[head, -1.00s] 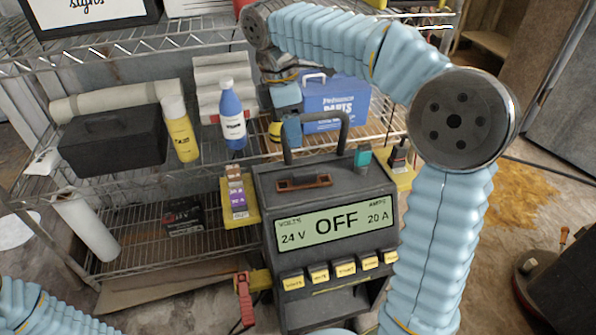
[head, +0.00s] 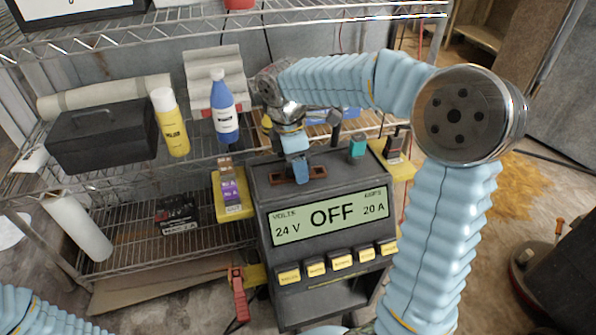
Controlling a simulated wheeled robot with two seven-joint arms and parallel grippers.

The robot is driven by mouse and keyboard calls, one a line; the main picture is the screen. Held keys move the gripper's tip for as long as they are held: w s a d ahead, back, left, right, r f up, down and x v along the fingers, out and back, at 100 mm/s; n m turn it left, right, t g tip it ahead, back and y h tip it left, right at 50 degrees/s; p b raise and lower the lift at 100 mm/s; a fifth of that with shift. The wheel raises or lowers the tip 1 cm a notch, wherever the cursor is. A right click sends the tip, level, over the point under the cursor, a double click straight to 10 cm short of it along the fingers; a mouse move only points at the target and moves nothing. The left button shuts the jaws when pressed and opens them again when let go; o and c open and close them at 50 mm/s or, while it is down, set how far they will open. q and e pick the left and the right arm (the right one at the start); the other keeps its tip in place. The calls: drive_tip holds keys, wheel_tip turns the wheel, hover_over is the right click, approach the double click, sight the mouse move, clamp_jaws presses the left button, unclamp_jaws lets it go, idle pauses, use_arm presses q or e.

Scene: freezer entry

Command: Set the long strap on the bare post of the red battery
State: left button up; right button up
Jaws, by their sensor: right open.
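A short brown, copper-coloured bar with raised ends (head: 283,178) lies on top of the dark charger; it looks like a strap, but I cannot tell whether it is the long one. My right gripper (head: 301,176) points down right over the middle of this bar with its blue fingers open. The fingers hide part of the bar, and I cannot tell whether they touch it. I cannot make out a clearly red battery or its bare post. A dark box with some red marking (head: 179,214) sits on the lower shelf. My left gripper is out of view.
The charger (head: 322,250) reads OFF, 24 V, 20 A. A teal piece (head: 357,146) stands on it. A yellow side tray (head: 233,211) holds small blocks; a red clamp (head: 240,297) hangs below. A yellow bottle (head: 172,130) and blue bottle (head: 224,110) stand on the shelf.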

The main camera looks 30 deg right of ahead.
clamp_jaws()
drive_tip(key=shift+r, duration=0.1)
drive_tip(key=shift+r, duration=0.55)
drive_tip(key=s+r+p, duration=0.4)
drive_tip(key=s+r, duration=1)
drive_tip(key=r, duration=0.1)
drive_tip(key=shift+r, duration=0.4)
drive_tip(key=shift+d, duration=0.1)
